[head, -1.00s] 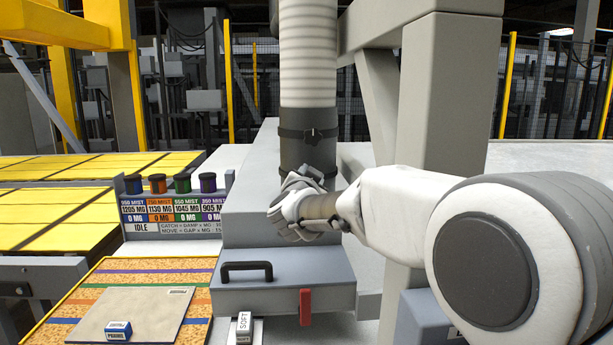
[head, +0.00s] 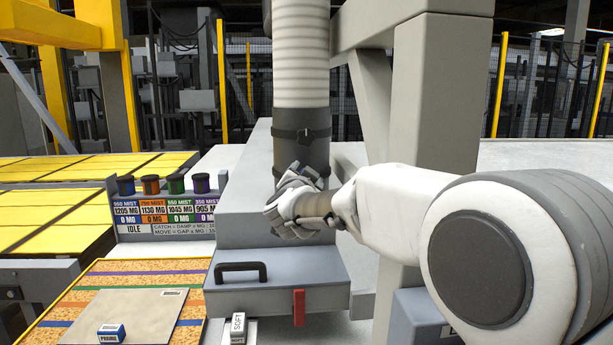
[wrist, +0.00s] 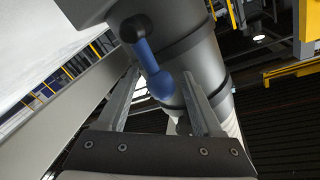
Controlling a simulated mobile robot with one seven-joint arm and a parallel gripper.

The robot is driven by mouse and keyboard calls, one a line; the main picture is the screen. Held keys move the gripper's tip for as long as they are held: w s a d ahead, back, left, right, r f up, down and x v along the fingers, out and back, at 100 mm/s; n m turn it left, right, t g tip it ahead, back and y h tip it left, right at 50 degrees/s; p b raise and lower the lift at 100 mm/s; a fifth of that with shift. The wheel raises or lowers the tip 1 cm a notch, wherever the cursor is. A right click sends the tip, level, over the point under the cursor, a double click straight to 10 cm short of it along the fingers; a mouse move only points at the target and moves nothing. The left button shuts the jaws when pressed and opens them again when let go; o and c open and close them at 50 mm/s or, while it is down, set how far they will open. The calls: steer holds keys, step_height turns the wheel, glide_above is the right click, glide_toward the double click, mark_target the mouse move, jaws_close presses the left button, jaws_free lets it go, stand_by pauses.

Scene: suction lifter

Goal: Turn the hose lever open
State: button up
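The hose lever (wrist: 150,67) shows in the wrist view as a blue handle with a dark knob, set against the dark grey hose collar (wrist: 182,40). It slants across the gap between my gripper's two fingers (wrist: 160,76). The fingers are apart on either side of it, and I cannot tell whether either touches it. In the head view my gripper (head: 298,203) is in front of the lower hose collar (head: 301,142), below the pale ribbed hose (head: 300,60). The lever is not visible in the head view, likely hidden by my gripper.
A grey box with a black handle (head: 241,267) and a red tab (head: 299,307) sits below my gripper. A grey post (head: 435,90) stands close behind my arm.

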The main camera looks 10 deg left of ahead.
steer(key=s, duration=1.7)
steer(key=shift+s+d+r+b, duration=0.15)
steer(key=shift+s+d+b, duration=0.1)
steer(key=shift+b, duration=0.1)
